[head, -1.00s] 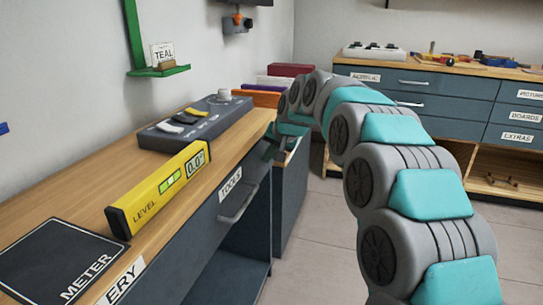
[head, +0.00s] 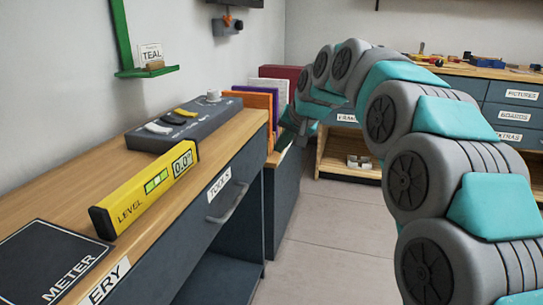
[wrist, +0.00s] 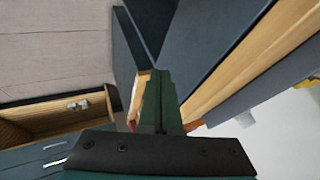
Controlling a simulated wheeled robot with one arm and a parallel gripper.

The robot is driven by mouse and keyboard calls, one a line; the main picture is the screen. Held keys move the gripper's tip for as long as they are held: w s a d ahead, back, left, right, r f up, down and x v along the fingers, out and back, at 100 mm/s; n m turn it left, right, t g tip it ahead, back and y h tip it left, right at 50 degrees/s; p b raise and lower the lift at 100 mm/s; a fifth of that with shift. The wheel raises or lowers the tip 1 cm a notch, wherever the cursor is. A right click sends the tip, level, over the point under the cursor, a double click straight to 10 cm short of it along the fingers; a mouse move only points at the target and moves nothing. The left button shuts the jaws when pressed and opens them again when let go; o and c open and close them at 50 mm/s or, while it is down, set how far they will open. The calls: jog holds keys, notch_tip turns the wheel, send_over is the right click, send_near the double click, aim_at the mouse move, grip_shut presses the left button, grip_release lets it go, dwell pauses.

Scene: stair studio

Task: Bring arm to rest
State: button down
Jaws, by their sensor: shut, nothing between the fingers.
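My arm rises from the lower right of the head view, arches over the aisle and bends down toward the end of the workbench. My gripper (head: 297,128) hangs at the far end of the arm, beside the bench's far corner, small and partly hidden by my own links. In the wrist view my gripper (wrist: 166,80) shows dark green fingers, shut together and empty. The workbench (head: 243,128) edge and its dark front lie to the right of the fingers in that view.
On the bench are a yellow level (head: 145,190), a grey control box (head: 184,123) and a black METER plate (head: 45,262). Upright folders (head: 262,103) stand beyond it. A drawer cabinet (head: 513,115) stands at the back right. Floor (head: 325,215) is clear between.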

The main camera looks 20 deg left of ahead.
jog(key=s+d+f+g+h, duration=0.2)
jog(key=s+d+f, duration=0.2)
jog(key=s+d, duration=0.65)
jog(key=s+d+f+g+h, duration=0.15)
jog(key=s+d+f, duration=0.35)
jog(key=s+d, duration=0.5)
jog(key=s+d+f+g, duration=0.1)
jog(key=s+d+f, duration=0.2)
jog(key=s, duration=0.5)
jog(key=s+d+f+g+h, duration=0.1)
jog(key=s+d+f, duration=0.2)
jog(key=s, duration=0.5)
jog(key=s+d+f+g+h+p, duration=0.1)
jog(key=s+d+f, duration=0.3)
jog(key=s, duration=0.4)
jog(key=shift+d+m, duration=0.15)
jog(key=shift+m, duration=0.25)
jog(key=shift+s, duration=0.1)
